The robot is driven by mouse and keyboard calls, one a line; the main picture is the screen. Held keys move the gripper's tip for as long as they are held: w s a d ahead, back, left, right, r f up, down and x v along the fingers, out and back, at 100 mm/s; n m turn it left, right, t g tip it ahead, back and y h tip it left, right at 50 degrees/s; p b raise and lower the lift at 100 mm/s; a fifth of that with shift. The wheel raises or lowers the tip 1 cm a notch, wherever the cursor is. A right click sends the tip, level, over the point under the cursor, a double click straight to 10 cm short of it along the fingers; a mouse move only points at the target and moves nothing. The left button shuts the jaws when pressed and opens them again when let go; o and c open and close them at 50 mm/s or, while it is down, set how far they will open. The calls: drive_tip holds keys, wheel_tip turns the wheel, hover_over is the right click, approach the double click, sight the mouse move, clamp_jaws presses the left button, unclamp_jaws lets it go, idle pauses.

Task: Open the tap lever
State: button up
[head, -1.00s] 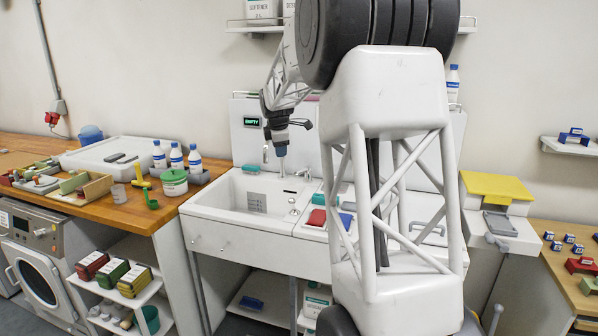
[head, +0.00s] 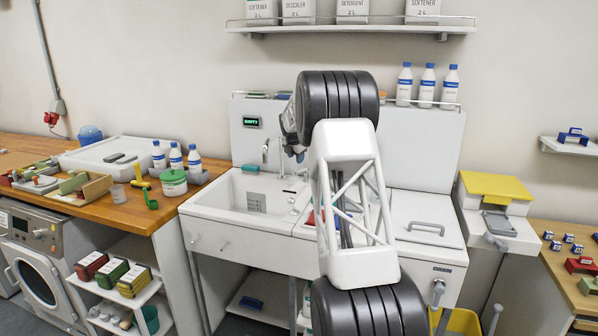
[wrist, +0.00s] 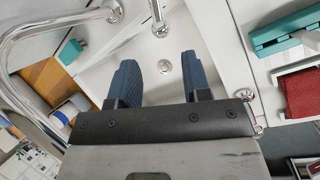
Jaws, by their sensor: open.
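The sink basin (head: 245,195) is set into a white unit against the wall. Chrome tap fittings (head: 283,165) stand at its back right edge, partly behind my arm. In the wrist view a chrome curved pipe (wrist: 30,38) arcs at the left, and a thin chrome piece with a rounded end (wrist: 158,20) sits ahead of the fingers. I cannot tell for certain which is the lever. My gripper (wrist: 160,78) is open and empty, with blue fingers apart over the basin and the drain between them. In the head view its fingertips (head: 299,157) are small and mostly hidden.
A green-lit display (head: 251,122) reads EMPTY on the backsplash. A red item (wrist: 302,92) lies right of the basin. Bottles (head: 428,84) stand on the ledge, under a shelf (head: 350,29) of containers.

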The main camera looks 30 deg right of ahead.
sight(299, 172)
drive_tip(key=shift+w+d+f+n, duration=0.3)
drive_tip(key=shift+w+d+f, duration=0.55)
drive_tip(key=shift+d, duration=0.1)
drive_tip(key=shift+f, duration=0.1)
drive_tip(key=shift+x, duration=3.8)
clamp_jaws()
